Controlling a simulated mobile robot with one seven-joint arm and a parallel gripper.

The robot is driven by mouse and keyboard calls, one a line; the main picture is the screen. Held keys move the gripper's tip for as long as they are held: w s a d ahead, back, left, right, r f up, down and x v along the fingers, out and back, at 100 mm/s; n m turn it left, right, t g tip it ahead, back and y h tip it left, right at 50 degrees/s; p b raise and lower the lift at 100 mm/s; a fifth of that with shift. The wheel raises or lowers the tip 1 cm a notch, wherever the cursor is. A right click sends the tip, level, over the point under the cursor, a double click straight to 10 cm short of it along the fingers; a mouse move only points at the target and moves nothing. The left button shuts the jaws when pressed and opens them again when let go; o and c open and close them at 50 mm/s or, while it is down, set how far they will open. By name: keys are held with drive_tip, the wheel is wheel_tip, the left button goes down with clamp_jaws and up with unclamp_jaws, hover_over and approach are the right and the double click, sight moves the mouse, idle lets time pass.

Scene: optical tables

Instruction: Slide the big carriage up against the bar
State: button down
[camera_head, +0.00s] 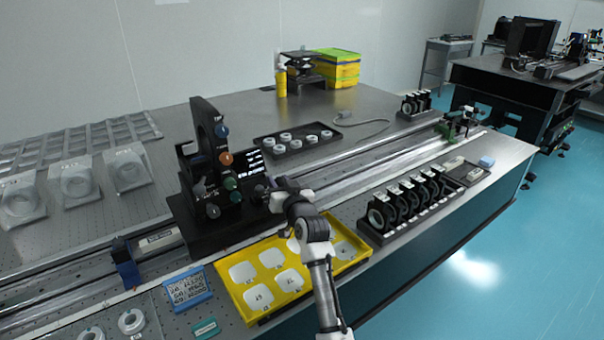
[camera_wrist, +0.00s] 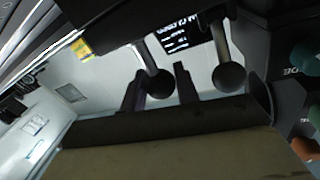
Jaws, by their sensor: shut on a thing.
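The big carriage (camera_head: 212,165) is a tall black upright mount with blue, orange and green knobs, on a wide black base across the rail. My gripper (camera_head: 268,190) is at the carriage's right side. In the wrist view my gripper (camera_wrist: 158,92) is shut around a dark ball-ended handle (camera_wrist: 148,58); a second ball-ended handle (camera_wrist: 226,50) stands beside it. The grip point is partly hidden by my wrist in the head view. A blue block (camera_head: 125,262) stands across the rail left of the carriage, apart from it; I cannot tell for sure that it is the bar.
A yellow tray (camera_head: 238,300) with white pads lies in front of the carriage, under my arm. A row of black lens mounts (camera_head: 405,205) stands to the right. A dark tray of rings (camera_head: 298,140) lies behind. The rail (camera_head: 360,160) runs clear to the right.

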drive_tip(key=shift+s+a+r, duration=0.25)
drive_tip(key=shift+s+a, duration=0.1)
drive_tip(key=shift+a, duration=0.05)
drive_tip(key=shift+a+f, duration=0.1)
drive_tip(key=shift+f, duration=0.1)
drive_tip(key=c, duration=1.1)
unclamp_jaws()
drive_tip(key=b+v, duration=0.3)
drive_tip(key=v, duration=1)
drive_tip(key=shift+s+b, duration=0.4)
